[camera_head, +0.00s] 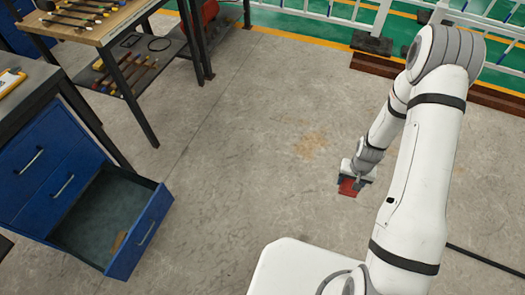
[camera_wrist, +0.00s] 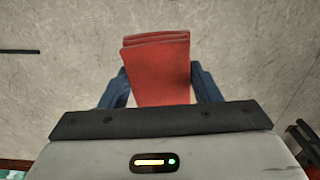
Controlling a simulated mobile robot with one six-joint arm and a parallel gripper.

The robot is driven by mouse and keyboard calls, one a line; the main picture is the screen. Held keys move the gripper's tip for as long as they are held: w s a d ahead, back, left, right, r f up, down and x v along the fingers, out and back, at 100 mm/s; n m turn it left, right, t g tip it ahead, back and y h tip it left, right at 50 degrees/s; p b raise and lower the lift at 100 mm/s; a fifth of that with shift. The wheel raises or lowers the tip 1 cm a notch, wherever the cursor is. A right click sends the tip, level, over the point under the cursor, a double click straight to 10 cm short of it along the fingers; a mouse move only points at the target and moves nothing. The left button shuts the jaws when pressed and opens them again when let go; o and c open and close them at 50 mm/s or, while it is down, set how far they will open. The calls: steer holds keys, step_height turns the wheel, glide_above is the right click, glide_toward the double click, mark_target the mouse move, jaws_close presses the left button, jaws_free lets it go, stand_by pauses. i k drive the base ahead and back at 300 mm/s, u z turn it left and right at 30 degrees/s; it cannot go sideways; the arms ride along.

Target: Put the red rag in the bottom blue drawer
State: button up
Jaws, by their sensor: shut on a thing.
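The red rag (camera_head: 348,187) is a small folded cloth at the end of my arm, right of the middle in the head view. My gripper (camera_head: 354,181) is shut on it. In the wrist view the red rag (camera_wrist: 160,68) sits between the two blue-grey fingers of my gripper (camera_wrist: 160,85), with concrete floor behind. The bottom blue drawer (camera_head: 141,240) is pulled open at the lower left of the head view. A small brown item (camera_head: 119,242) lies inside it near its front. The gripper is well to the right of the drawer.
Two shut blue drawers are above the open one in the cabinet (camera_head: 45,155). A wooden-topped workbench (camera_head: 95,28) with tools stands at the upper left. Open concrete floor (camera_head: 235,150) lies between the drawer and my gripper. A brown beam (camera_head: 490,97) and railing are at the upper right.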

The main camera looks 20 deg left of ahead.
mark_target(139, 212)
steer(key=z, duration=0.2)
steer(key=i, duration=0.15)
steer(key=u, duration=3)
steer(key=i, duration=1.65)
steer(key=z, duration=0.2)
